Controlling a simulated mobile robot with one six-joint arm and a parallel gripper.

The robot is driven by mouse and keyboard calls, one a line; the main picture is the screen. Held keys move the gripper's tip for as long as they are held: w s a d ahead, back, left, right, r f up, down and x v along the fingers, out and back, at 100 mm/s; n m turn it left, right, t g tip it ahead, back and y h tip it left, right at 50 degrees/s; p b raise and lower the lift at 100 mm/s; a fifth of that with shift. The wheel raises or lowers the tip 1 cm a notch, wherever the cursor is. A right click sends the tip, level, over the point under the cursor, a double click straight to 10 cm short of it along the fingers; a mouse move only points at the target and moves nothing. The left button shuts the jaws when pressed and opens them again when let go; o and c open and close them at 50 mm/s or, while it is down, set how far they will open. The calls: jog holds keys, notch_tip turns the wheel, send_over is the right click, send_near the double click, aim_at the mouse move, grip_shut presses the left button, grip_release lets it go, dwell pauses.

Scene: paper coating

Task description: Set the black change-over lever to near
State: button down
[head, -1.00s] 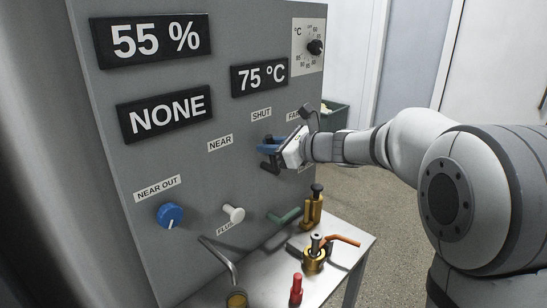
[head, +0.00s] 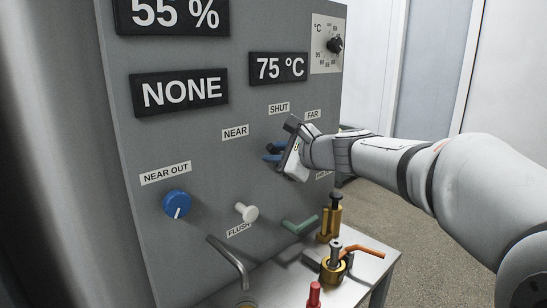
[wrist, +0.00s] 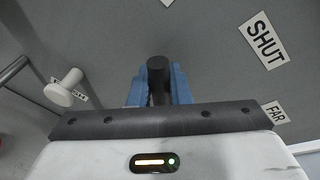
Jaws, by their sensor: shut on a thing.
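My gripper (head: 273,153) is at the grey panel, its blue fingers just below the SHUT label (head: 279,108) and to the right of the NEAR label (head: 235,132). In the wrist view the black change-over lever (wrist: 158,70) shows as a dark rounded end between the two blue fingers, which are shut on it. In the head view the fingers and my wrist hide most of the lever, so its exact angle cannot be told. The FAR label (head: 313,115) is to the upper right. The display (head: 180,92) reads NONE.
A blue NEAR OUT knob (head: 177,204) and a white FLUSH knob (head: 246,212) are lower left on the panel. Below, a metal table (head: 375,266) carries brass fittings (head: 331,218) and a red-topped item (head: 314,295).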

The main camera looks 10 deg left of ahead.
jog(key=shift+f, duration=0.25)
jog(key=c, duration=1.6)
grip_release()
jog(key=shift+d, duration=0.1)
jog(key=shift+o, duration=1.2)
jog(key=shift+r, duration=0.15)
jog(key=v, duration=0.7)
jog(key=shift+s+d, duration=0.2)
jog(key=shift+d, duration=0.05)
jog(key=shift+s, duration=0.1)
